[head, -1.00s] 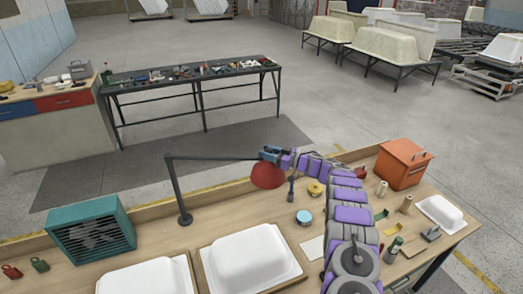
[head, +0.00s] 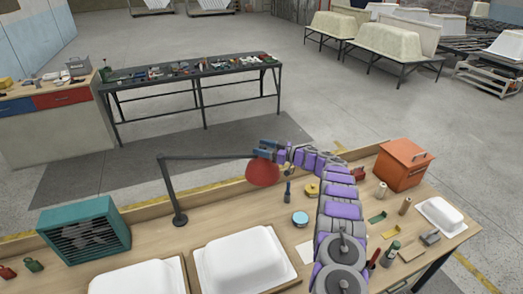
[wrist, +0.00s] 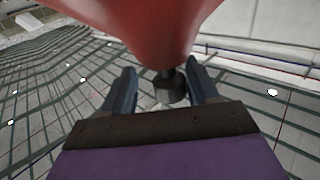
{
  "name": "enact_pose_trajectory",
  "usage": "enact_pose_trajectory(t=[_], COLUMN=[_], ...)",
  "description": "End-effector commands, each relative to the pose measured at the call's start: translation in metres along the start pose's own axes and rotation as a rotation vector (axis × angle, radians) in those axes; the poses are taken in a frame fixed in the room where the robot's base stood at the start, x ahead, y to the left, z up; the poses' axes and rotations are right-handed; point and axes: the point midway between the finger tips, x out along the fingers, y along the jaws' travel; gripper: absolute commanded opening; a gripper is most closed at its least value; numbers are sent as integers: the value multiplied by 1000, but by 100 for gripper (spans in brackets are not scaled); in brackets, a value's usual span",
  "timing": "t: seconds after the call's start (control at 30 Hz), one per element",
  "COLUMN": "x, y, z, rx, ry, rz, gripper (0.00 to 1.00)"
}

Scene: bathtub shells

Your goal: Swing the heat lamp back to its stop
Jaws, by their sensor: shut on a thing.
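The heat lamp has a red shade (head: 263,173) that hangs at the end of a dark horizontal arm (head: 208,157). The arm runs from an upright post (head: 170,190) on the bench, and it points to the right. My gripper (head: 266,149) is at the arm's far end, just above the shade. In the wrist view, my two fingers (wrist: 160,92) stand on either side of a dark stem (wrist: 168,85) below the red shade (wrist: 155,30). The gripper is shut on the lamp there. The exact contact is partly hidden by the shade.
A teal fan heater (head: 84,231) stands left of the post. White tub shells (head: 240,258) lie at the bench front. An orange box (head: 403,165), a blue-lidded tin (head: 300,218) and a yellow roll (head: 312,189) sit to the right.

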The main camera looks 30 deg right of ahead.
Motion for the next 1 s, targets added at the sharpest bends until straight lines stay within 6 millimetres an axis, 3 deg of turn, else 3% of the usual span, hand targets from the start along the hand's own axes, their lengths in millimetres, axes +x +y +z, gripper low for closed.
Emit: enact_pose_trajectory(t=[0.73,0.87,1.0], x=[-1,-14,-40], y=[-5,-4,-4], z=[1,1,0], rx=[1,2,0], ry=[-3,-4,-3], rz=[-3,0,-2], gripper=[58,58,58])
